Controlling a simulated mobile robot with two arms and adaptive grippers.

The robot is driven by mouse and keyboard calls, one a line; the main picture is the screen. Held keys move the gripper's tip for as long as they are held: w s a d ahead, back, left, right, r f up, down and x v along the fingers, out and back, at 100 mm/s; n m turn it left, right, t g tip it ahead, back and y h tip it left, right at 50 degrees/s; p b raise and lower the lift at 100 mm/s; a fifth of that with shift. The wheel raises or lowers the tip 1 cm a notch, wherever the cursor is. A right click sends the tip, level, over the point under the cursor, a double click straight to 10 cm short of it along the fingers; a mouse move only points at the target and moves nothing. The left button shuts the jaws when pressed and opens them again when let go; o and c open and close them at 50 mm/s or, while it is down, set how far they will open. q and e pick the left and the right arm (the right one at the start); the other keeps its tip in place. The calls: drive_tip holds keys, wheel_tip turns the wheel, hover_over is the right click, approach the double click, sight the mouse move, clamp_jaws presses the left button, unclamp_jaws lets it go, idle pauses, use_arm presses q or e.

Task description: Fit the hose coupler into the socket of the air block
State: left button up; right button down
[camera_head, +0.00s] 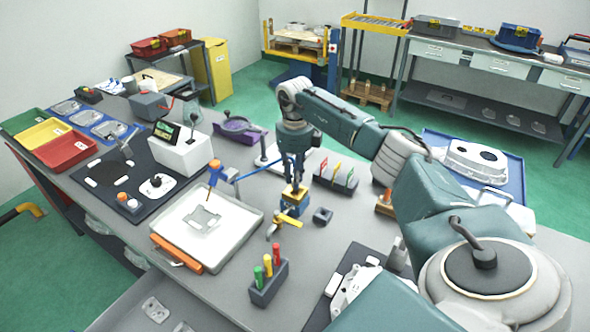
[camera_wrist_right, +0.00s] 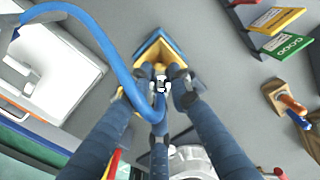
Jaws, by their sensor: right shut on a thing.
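The air block (camera_head: 291,206), blue with a yellow top, stands on the grey table in the middle of the head view. In the wrist view the block (camera_wrist_right: 158,52) lies just beyond the fingertips. My right gripper (camera_head: 296,182) points down right over the block. In the wrist view the right gripper (camera_wrist_right: 161,92) is shut on the silvery hose coupler (camera_wrist_right: 161,84), with the blue hose (camera_wrist_right: 108,52) curving away to the left. The coupler's tip is at the yellow top; the socket is hidden, so I cannot tell how deep it sits. My left gripper is out of view.
A yellow-handled valve (camera_head: 287,222) is close in front of the block, and a small dark grey part (camera_head: 322,215) sits to its right. A white tray (camera_head: 240,226) with a casting stands to the left. A holder (camera_head: 268,284) with coloured pegs is nearer the front.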

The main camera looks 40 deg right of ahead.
drive_tip(key=shift+f+b, duration=0.5)
drive_tip(key=shift+f, duration=0.35)
drive_tip(key=c, duration=1.5)
unclamp_jaws()
wheel_tip(320, 180, up, 12)
drive_tip(key=shift+r, duration=0.1)
